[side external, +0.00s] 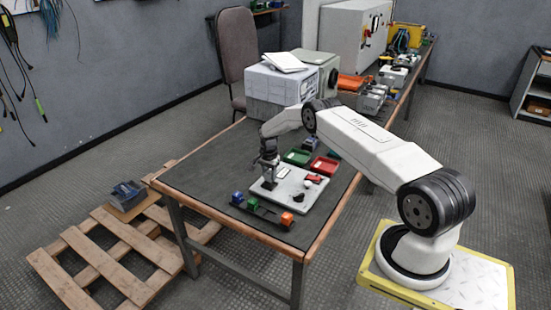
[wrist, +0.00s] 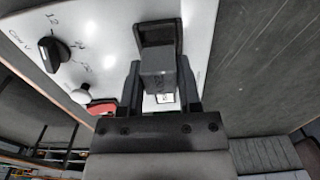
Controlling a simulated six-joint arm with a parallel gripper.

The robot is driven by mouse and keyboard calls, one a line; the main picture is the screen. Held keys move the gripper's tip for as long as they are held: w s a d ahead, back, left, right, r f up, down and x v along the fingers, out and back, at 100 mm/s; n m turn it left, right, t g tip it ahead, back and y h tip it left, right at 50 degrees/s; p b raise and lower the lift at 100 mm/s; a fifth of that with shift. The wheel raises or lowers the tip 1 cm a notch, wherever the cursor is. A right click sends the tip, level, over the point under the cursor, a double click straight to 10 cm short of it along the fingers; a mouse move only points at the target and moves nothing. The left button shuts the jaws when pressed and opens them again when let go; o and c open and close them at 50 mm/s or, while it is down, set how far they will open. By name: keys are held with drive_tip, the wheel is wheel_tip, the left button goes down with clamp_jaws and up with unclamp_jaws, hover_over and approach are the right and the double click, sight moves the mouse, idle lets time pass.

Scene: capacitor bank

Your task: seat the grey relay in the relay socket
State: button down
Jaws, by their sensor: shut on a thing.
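My gripper (wrist: 160,82) is shut on the grey relay (wrist: 158,74), a box-shaped block held between the two dark fingers in the wrist view. The black-rimmed relay socket (wrist: 158,24) lies just beyond the relay on the pale panel (wrist: 110,28). The relay overlaps the near part of the socket in this view; I cannot tell whether it touches or enters it. In the side view my gripper (side external: 268,163) points down over the left part of the panel (side external: 304,186), and the relay is too small to make out clearly.
A black rotary knob (wrist: 50,50), a white knob (wrist: 80,95) and a red part (wrist: 101,108) are on the panel. A green tray (side external: 297,157) and a red tray (side external: 323,166) stand behind it. A rail with blue, green and orange blocks (side external: 287,219) lies in front.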

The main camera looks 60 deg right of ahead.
drive_tip(key=shift+f, duration=1.05)
idle(1.7)
drive_tip(key=shift+c, duration=1.1)
unclamp_jaws()
drive_tip(key=shift+r, duration=4)
drive_tip(key=shift+r, duration=0.1)
